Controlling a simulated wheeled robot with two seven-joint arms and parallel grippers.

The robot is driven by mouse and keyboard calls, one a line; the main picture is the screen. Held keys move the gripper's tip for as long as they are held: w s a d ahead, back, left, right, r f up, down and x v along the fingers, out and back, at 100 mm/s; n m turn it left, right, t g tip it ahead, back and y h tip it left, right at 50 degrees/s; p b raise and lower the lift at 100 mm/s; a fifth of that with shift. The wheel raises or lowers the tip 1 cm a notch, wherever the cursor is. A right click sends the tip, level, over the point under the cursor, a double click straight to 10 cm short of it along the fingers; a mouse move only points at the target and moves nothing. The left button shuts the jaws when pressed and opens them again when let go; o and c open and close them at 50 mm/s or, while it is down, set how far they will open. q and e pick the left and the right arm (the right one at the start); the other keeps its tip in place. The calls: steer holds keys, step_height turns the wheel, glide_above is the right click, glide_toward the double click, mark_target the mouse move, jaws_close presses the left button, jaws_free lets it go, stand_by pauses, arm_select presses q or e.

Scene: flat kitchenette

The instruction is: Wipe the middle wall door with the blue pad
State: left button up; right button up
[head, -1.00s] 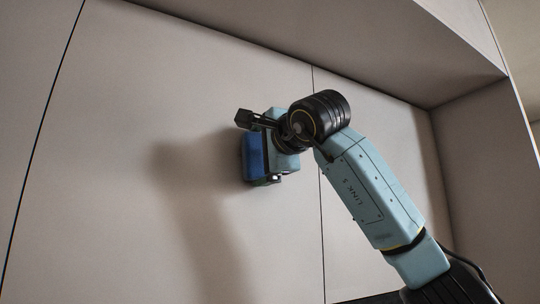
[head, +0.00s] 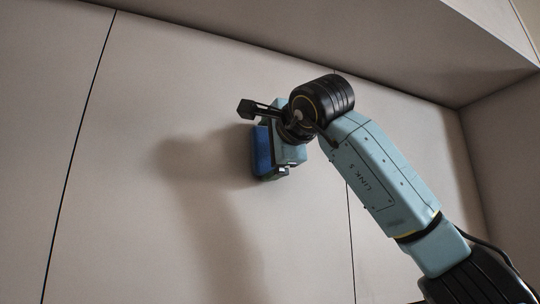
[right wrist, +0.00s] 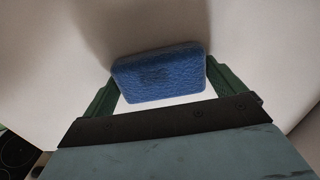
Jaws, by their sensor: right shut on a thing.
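The middle wall door (head: 160,90) is a plain beige panel between two dark seams in the head view. The blue pad (head: 262,150) is in front of its upper right part, right at its face; I cannot tell whether it touches. My right gripper (head: 270,170) is shut on the pad. In the right wrist view the blue pad (right wrist: 160,75) sits between the two green fingers of my right gripper (right wrist: 160,88), with the pale surface beyond it. The pad's front face is hidden. My left gripper is not in view.
A neighbouring door (head: 400,180) lies right of the right seam, partly behind my right arm. An overhanging panel (head: 380,45) runs above the doors, and a side panel (head: 510,170) stands at the right. A dark hob (right wrist: 15,155) shows at lower left in the right wrist view.

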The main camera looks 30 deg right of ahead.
steer(key=shift+s+d, duration=0.15)
steer(key=shift+d, duration=2.75)
steer(key=shift+s+d, duration=0.15)
steer(key=shift+d, duration=2.7)
steer(key=shift+w+a, duration=0.15)
steer(key=shift+a, duration=2.8)
steer(key=shift+w+a, duration=0.15)
steer(key=shift+a, duration=2.75)
steer(key=s+b, duration=0.2)
steer(key=s, duration=0.4)
steer(key=shift+s+a+b, duration=0.15)
steer(key=shift+s+b, duration=0.5)
steer(key=shift+s, duration=0.8)
